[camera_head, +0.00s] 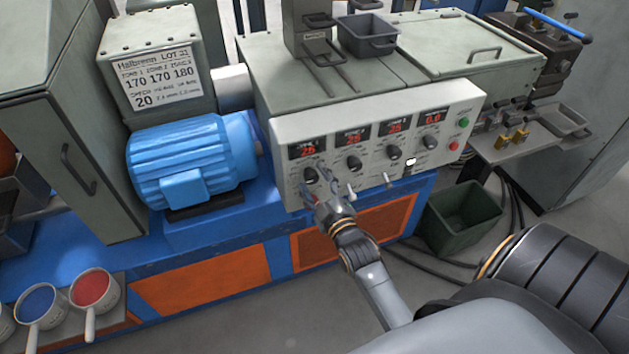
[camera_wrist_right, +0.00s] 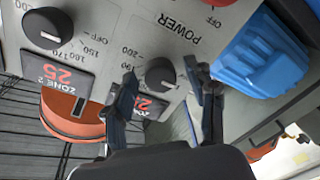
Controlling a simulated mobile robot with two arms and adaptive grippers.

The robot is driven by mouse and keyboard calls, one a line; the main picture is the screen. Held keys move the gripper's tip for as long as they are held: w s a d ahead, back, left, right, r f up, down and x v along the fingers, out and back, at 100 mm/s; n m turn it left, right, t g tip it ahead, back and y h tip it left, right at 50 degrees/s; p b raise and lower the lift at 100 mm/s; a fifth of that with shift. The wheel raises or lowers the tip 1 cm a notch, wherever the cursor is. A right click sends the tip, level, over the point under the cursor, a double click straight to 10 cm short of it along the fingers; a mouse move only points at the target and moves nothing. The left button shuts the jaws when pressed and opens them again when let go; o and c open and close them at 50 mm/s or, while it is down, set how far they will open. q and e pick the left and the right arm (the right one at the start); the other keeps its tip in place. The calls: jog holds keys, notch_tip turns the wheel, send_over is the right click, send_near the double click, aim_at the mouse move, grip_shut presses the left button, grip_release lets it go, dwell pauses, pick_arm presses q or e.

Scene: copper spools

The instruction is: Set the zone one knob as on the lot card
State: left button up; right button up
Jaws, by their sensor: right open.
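The zone one knob (camera_head: 310,174) is a black round knob under the leftmost red display, which reads 25, on the light control panel (camera_head: 280,130). In the right wrist view, the zone one knob (camera_wrist_right: 160,72) shows between the fingers, beside scale numbers such as 150 and 200. My right gripper (camera_head: 319,186) is open at this knob, a finger on either side; contact cannot be told. The lot card (camera_head: 160,77) on the grey box reads LOT 21, with 170 170 180 under the zones and 20 below. My left gripper is out of view.
Other black knobs (camera_head: 354,163) and red displays sit to the right, with green and red buttons (camera_head: 453,146) at the panel's end. A blue motor (camera_head: 190,160) stands left of the panel. A green bin (camera_head: 460,215) is on the floor at right.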

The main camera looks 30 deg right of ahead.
jog(key=c, duration=1.1)
jog(key=shift+c, duration=0.2)
jog(key=shift+m, duration=0.3)
jog(key=m+p, duration=0.2)
jog(key=shift+r+m, duration=0.1)
jog(key=shift+m, duration=0.3)
jog(key=m+p, duration=0.1)
jog(key=m, duration=0.4)
jog(key=shift+m+p, duration=0.3)
jog(key=shift+p, duration=0.1)
jog(key=m+p, duration=0.1)
jog(key=m, duration=0.3)
jog(key=shift+m+t, duration=0.3)
jog(key=shift+m, duration=0.1)
jog(key=shift+m+h, duration=0.4)
jog(key=shift+m, duration=1.8)
